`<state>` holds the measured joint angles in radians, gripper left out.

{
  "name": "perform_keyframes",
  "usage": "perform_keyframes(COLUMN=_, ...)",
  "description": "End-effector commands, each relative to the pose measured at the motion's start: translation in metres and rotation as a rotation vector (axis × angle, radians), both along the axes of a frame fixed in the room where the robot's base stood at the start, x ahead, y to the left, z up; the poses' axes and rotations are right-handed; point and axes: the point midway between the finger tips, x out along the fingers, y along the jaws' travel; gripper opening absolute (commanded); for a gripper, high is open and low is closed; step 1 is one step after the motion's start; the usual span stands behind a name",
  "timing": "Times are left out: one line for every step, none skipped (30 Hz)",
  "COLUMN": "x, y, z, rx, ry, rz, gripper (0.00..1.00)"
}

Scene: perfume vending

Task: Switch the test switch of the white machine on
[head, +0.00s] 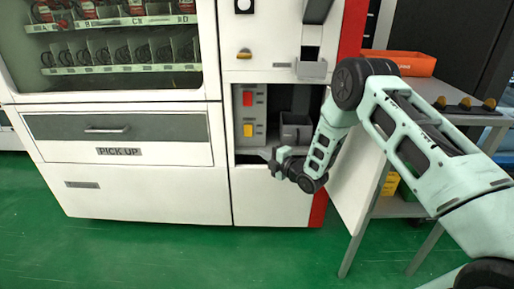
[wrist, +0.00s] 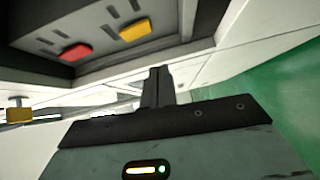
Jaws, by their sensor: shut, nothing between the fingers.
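The white machine (head: 130,180) fills the left and middle of the head view. In its open lower compartment is a grey panel with a red switch (head: 247,98) above a yellow switch (head: 248,130). The wrist view also shows the red switch (wrist: 75,53) and the yellow switch (wrist: 134,30). Their labels are too small to read, and I cannot tell their on or off state. My gripper (head: 268,156) is at the compartment's lower front, right of and below the yellow switch. In the wrist view its fingers (wrist: 156,78) are shut, empty and apart from both switches.
A small grey bin (head: 295,130) stands inside the compartment, right of the panel. The open white door with a red edge (head: 319,208) is right of the compartment. A metal table (head: 455,118) with an orange tray (head: 400,62) stands further right. Green floor lies in front.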

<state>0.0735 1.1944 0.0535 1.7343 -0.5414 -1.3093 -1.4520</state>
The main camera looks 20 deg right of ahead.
Motion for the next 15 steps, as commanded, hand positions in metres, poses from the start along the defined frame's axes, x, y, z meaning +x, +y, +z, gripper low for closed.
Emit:
perform_keyframes(x=-0.008, y=-0.004, z=0.001, rx=-0.001, ry=0.003, rz=-0.001, gripper=0.00)
perform_keyframes(x=-0.012, y=-0.006, z=0.000, rx=-0.001, ry=0.003, rz=-0.001, gripper=0.00)
perform_keyframes(x=-0.017, y=-0.009, z=-0.001, rx=0.000, ry=0.002, rz=-0.001, gripper=0.00)
perform_keyframes(x=-0.020, y=-0.010, z=-0.001, rx=0.000, ry=0.002, rz=-0.001, gripper=0.00)
perform_keyframes(x=-0.022, y=-0.012, z=-0.001, rx=0.000, ry=0.002, rz=-0.001, gripper=0.00)
perform_keyframes(x=-0.025, y=-0.013, z=-0.002, rx=0.000, ry=0.001, rz=0.000, gripper=0.00)
perform_keyframes(x=-0.027, y=-0.014, z=-0.002, rx=0.000, ry=0.001, rz=0.000, gripper=0.00)
perform_keyframes(x=-0.028, y=-0.014, z=-0.002, rx=0.000, ry=0.001, rz=0.000, gripper=0.00)
perform_keyframes(x=-0.030, y=-0.015, z=-0.002, rx=0.000, ry=0.001, rz=0.000, gripper=0.00)
perform_keyframes(x=-0.030, y=-0.015, z=-0.003, rx=0.000, ry=0.000, rz=0.000, gripper=0.00)
perform_keyframes(x=-0.031, y=-0.016, z=-0.003, rx=0.000, ry=0.000, rz=0.000, gripper=0.00)
perform_keyframes(x=-0.031, y=-0.016, z=-0.003, rx=0.000, ry=0.000, rz=0.000, gripper=0.00)
perform_keyframes(x=-0.031, y=-0.016, z=-0.003, rx=0.000, ry=0.000, rz=0.000, gripper=0.00)
perform_keyframes(x=-0.031, y=-0.016, z=-0.003, rx=0.000, ry=0.000, rz=0.000, gripper=0.00)
perform_keyframes(x=-0.031, y=-0.016, z=-0.003, rx=0.000, ry=0.000, rz=0.000, gripper=0.00)
